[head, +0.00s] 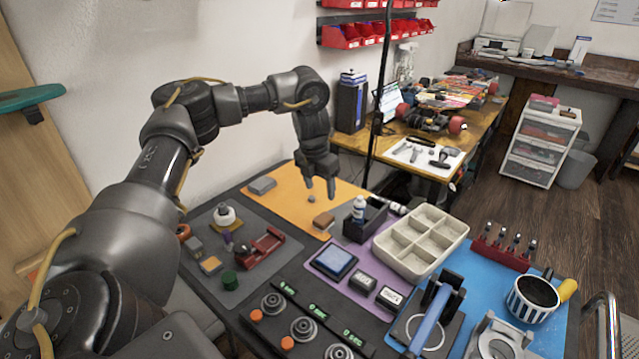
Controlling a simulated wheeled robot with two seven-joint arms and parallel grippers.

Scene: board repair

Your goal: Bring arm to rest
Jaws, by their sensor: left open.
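My left arm reaches in from the left over the workbench (215,300). My left gripper (320,196) points down above the orange mat (285,200), with its fingers apart and nothing visible between them. A small grey round piece (311,198) shows beside the fingertips. I cannot tell the exact height of the fingertips over the mat. A brown-topped block (323,220) lies on the mat just below the gripper in the picture, and a grey block (262,185) lies at the mat's left. My right gripper is not in view.
A black holder with a white bottle (358,208) stands right of the gripper. A beige compartment tray (422,240) is on the purple mat. A red vise (262,248) sits on the grey mat. A thin black pole (380,100) rises behind the bench. Striped cup (533,298) stands at right.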

